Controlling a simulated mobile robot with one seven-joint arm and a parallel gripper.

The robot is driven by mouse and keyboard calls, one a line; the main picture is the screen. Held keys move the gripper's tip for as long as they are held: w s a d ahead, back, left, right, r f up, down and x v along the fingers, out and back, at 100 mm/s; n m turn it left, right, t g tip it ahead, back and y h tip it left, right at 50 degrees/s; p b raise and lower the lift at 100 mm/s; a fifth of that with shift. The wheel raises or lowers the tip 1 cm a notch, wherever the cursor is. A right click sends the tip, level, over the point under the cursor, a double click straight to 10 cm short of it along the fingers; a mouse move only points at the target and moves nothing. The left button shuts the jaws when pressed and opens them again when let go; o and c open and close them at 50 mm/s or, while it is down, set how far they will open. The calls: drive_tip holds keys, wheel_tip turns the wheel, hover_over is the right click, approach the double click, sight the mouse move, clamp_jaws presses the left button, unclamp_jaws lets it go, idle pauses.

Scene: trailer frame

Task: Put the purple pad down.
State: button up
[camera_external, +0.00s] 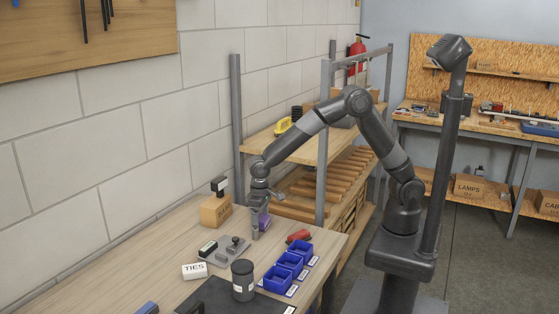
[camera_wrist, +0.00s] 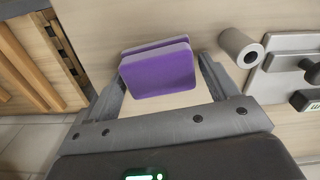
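The purple pad (camera_wrist: 160,72) is a thick, rounded block with a paler edge. In the wrist view it sits between the two fingers of my gripper (camera_wrist: 158,82), with a finger against each side. In the external view the pad (camera_external: 265,220) shows as a small purple patch at my gripper (camera_external: 259,226), partly hidden by it. My gripper points down low over the wooden bench (camera_external: 170,250), near its right edge. I cannot tell whether the pad touches the bench top.
A grey plate with dark fittings (camera_external: 226,252) lies just in front of my gripper. A red object (camera_external: 299,236) and blue bins (camera_external: 290,261) are to the right. A cardboard box (camera_external: 215,211) stands behind on the left. A black canister (camera_external: 243,280) is nearer the camera.

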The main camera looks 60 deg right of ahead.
sight(260, 218)
drive_tip(key=shift+o, duration=0.9)
wheel_tip(260, 218, up, 11)
drive_tip(key=shift+w, duration=0.15)
drive_tip(key=shift+a+f, duration=0.1)
